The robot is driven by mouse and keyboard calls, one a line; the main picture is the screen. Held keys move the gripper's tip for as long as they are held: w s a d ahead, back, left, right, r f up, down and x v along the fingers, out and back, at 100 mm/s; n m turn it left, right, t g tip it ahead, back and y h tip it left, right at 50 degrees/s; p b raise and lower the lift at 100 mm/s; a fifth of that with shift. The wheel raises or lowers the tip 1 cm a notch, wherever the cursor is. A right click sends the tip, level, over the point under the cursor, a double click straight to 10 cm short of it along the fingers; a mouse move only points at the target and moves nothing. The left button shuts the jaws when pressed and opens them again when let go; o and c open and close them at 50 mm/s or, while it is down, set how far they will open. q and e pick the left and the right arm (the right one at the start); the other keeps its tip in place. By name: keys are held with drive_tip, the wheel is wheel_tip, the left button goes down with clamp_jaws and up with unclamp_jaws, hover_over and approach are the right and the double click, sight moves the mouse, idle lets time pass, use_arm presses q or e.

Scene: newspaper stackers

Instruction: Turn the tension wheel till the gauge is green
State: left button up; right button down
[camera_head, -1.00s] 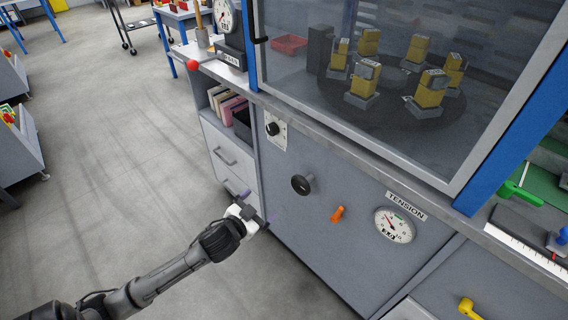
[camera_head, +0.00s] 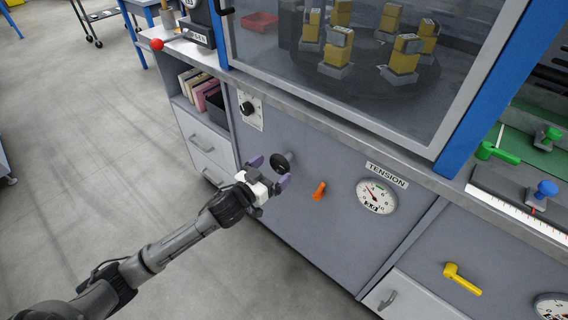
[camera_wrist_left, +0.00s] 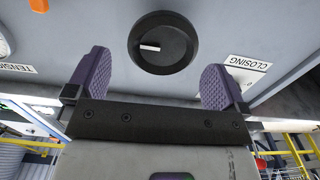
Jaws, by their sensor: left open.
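The tension wheel is a round black knob (camera_head: 284,160) on the grey cabinet front. It also shows in the left wrist view (camera_wrist_left: 175,60), with a pale mark on its face. My left gripper (camera_head: 270,172) is open, with purple finger pads on either side of the view of the knob. The knob lies just ahead between the fingertips, and I see no grip on it. The gauge (camera_head: 377,205) under the TENSION label (camera_head: 387,175) has a white dial with a small green band. Its red needle points up and left, apparently left of the green. My right gripper is not in view.
An orange lever (camera_head: 319,191) sits between knob and gauge. The counter edge (camera_head: 340,133) overhangs above. The floor (camera_head: 90,170) at left is clear.

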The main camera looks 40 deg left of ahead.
sight(277, 165)
use_arm(q)
drive_tip(key=w+b, duration=0.1)
drive_tip(key=w, duration=0.2)
drive_tip(key=shift+w+a, duration=0.1)
drive_tip(key=shift+w, duration=0.15)
drive_tip(key=shift+w+b, duration=0.5)
drive_tip(key=shift+w, duration=0.55)
drive_tip(key=shift+c, duration=0.5)
